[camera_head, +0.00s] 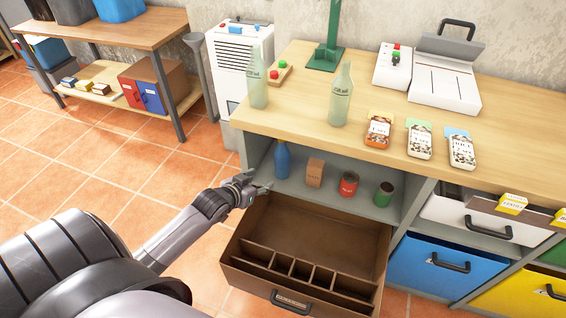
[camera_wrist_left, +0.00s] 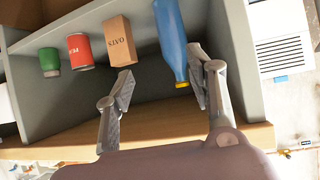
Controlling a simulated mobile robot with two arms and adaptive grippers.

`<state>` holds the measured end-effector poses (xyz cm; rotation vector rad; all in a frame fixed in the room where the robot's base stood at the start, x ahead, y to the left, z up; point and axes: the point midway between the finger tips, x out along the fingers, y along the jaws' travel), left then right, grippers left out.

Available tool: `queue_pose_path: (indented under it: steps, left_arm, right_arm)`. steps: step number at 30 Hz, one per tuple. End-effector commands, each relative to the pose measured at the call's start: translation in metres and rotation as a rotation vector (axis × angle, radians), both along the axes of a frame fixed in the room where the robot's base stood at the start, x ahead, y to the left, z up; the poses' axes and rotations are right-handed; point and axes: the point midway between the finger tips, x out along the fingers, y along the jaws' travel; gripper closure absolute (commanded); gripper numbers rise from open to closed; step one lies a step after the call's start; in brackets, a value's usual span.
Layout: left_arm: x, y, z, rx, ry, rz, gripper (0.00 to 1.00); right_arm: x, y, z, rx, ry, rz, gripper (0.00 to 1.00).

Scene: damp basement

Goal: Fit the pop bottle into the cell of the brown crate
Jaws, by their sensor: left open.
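A blue bottle (camera_head: 282,160) stands upright at the left end of the grey shelf under the worktop. Two clear greenish bottles, one at the left (camera_head: 258,80) and one further right (camera_head: 340,97), stand on the worktop; their labels are too small to read. The brown crate (camera_head: 316,228) is below the shelf, with a row of small cells along its front. My left gripper (camera_head: 256,184) is open and empty in front of the blue bottle. In the left wrist view, the blue bottle (camera_wrist_left: 171,38) shows beside one open finger; contact is unclear. My right gripper is not in view.
An oats box (camera_head: 315,172), a red can (camera_head: 348,184) and a green can (camera_head: 383,194) stand right of the blue bottle. The worktop edge (camera_head: 400,158) overhangs the shelf. Open drawers are at the right. Clear tiled floor lies to the left.

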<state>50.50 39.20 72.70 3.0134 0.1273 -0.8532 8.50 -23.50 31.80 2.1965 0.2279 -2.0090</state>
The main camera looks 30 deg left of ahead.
Motion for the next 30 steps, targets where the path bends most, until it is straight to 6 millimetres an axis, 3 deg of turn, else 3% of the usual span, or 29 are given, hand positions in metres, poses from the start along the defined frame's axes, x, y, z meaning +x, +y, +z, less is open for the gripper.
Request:
queue_pose_path:
  steps: [1, 3, 7, 21, 30]
  left_arm:
    - [0.012, 0.008, 0.025, 0.0, -0.058, -0.001, 0.5]
    - [0.021, 0.013, 0.048, -0.009, -0.114, -0.001, 0.5]
    - [0.036, 0.019, 0.065, -0.017, -0.161, -0.001, 0.5]
    - [0.123, 0.026, 0.029, -0.016, -0.162, 0.0, 0.5]
    - [0.144, 0.028, 0.019, -0.017, -0.161, -0.001, 0.5]
  right_arm:
    - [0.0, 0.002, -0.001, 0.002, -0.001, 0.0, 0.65]
    - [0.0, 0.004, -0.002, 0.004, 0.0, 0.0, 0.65]
    - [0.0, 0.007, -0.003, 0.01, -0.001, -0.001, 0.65]
    - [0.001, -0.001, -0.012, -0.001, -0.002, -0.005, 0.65]
    - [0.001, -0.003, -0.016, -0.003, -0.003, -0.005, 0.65]
